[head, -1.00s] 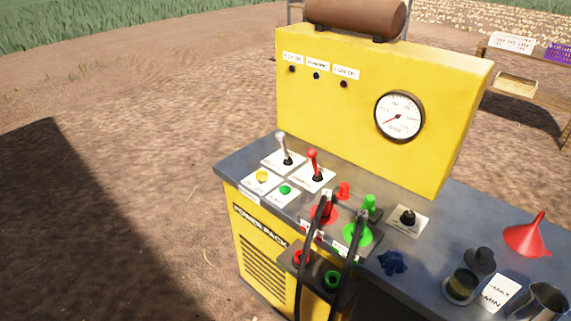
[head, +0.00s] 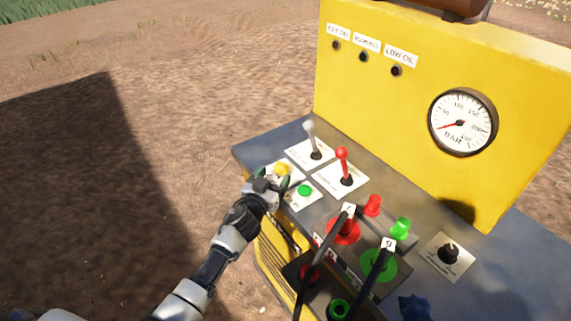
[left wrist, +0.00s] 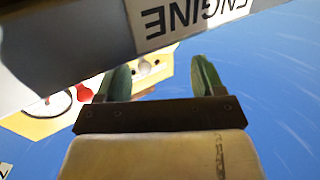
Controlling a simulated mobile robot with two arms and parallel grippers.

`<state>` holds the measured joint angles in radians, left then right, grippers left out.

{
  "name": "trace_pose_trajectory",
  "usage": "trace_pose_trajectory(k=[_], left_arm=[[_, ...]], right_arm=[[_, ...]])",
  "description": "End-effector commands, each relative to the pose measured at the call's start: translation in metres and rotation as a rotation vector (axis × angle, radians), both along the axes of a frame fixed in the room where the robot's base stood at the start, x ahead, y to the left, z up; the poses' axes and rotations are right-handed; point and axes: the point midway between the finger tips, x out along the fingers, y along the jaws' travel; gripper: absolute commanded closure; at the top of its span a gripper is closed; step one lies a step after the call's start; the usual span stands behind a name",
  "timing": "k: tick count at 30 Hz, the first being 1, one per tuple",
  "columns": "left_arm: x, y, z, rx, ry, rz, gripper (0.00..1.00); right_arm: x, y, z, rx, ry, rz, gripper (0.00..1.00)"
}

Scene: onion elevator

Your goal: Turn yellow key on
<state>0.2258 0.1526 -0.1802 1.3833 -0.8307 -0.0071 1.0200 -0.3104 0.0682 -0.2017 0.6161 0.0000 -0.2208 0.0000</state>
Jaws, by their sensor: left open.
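The yellow key (head: 282,169) shows as a yellow round top on a white plate at the left end of the grey console. My left gripper (head: 270,183) is at the console's front left edge, right by the key and partly covering its plate. Its green fingers are apart. In the left wrist view the open fingers (left wrist: 160,78) show with nothing clearly held between them. The key cannot be made out there, and I cannot tell whether a finger touches it.
A green button (head: 305,190) sits just right of the key. A grey-white lever (head: 311,136) and a red lever (head: 343,163) stand behind. Black hoses with red and green couplings are to the right. A yellow panel (head: 400,110) with a gauge (head: 462,122) rises behind the console.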

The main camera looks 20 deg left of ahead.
Motion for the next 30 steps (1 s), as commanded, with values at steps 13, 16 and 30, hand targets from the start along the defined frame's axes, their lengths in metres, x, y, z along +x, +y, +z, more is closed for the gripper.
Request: trace_pose_trajectory(k=[13, 16, 30], left_arm=[[0.061, -0.009, -0.004, 0.002, 0.005, 0.001, 0.32], [0.063, -0.009, -0.004, 0.002, 0.006, 0.001, 0.32], [0.062, -0.008, -0.004, 0.003, 0.007, 0.001, 0.72]], right_arm=[[0.01, -0.008, -0.013, -0.009, -0.015, 0.002, 0.16], [0.01, -0.009, -0.013, -0.011, -0.016, 0.003, 0.16], [0.011, -0.01, -0.013, -0.013, -0.016, 0.002, 0.16]])
